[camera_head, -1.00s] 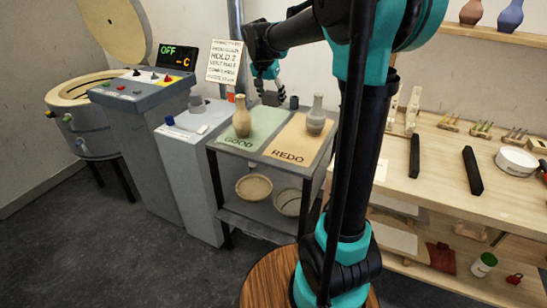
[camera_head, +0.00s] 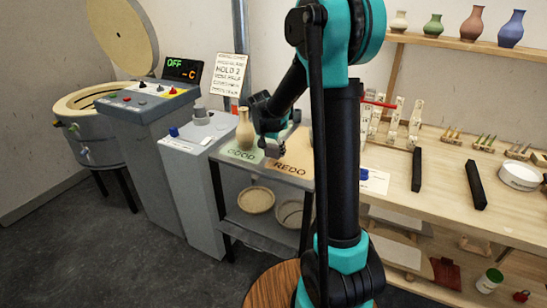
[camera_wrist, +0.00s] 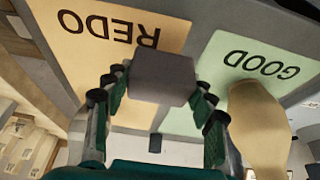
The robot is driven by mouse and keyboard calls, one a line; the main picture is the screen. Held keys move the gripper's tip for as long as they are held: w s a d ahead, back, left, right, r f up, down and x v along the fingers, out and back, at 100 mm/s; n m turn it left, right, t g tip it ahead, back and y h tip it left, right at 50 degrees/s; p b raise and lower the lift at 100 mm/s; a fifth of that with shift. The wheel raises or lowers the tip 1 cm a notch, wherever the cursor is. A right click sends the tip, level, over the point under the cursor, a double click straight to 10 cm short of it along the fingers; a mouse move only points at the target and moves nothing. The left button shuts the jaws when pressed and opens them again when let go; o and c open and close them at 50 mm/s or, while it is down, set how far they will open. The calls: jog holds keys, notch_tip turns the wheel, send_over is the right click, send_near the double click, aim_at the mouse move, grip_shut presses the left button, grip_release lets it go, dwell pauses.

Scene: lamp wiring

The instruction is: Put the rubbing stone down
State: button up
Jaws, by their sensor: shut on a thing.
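The rubbing stone, a dark grey block (camera_wrist: 162,78), is between the fingers of my gripper (camera_wrist: 160,88) in the wrist view. It hangs over the cart top near the border of the GOOD mat (camera_wrist: 240,65) and the REDO mat (camera_wrist: 100,45). In the head view my gripper (camera_head: 272,147) is low over the front part of the cart, between the two labels. The stone is small and hard to make out there. Whether it touches the cart top is not clear.
A tan vase (camera_head: 245,130) stands on the GOOD mat, close beside my gripper; it also shows in the wrist view (camera_wrist: 260,125). A small dark object (camera_wrist: 155,143) is on the cart top. My arm hides part of the REDO mat. A workbench (camera_head: 450,195) stands at right.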

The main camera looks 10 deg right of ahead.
aim_at(273, 156)
jog(key=shift+f, duration=1.7)
jog(key=shift+f, duration=0.15)
jog(key=o, duration=1.3)
jog(key=v, duration=1.2)
jog(key=s+d+f+n+y, duration=0.1)
jog(key=s+d+f+n, duration=0.1)
jog(key=s, duration=0.7)
jog(key=s+d+f+n+y, duration=0.1)
jog(key=s+d+f+n, duration=0.1)
jog(key=s+f, duration=0.3)
jog(key=s+d+f+n, duration=0.2)
jog(key=s+f+n, duration=0.1)
jog(key=s, duration=0.9)
jog(key=shift+s+d+f+y, duration=0.3)
jog(key=shift+d+f+y, duration=0.1)
jog(key=shift+f, duration=0.25)
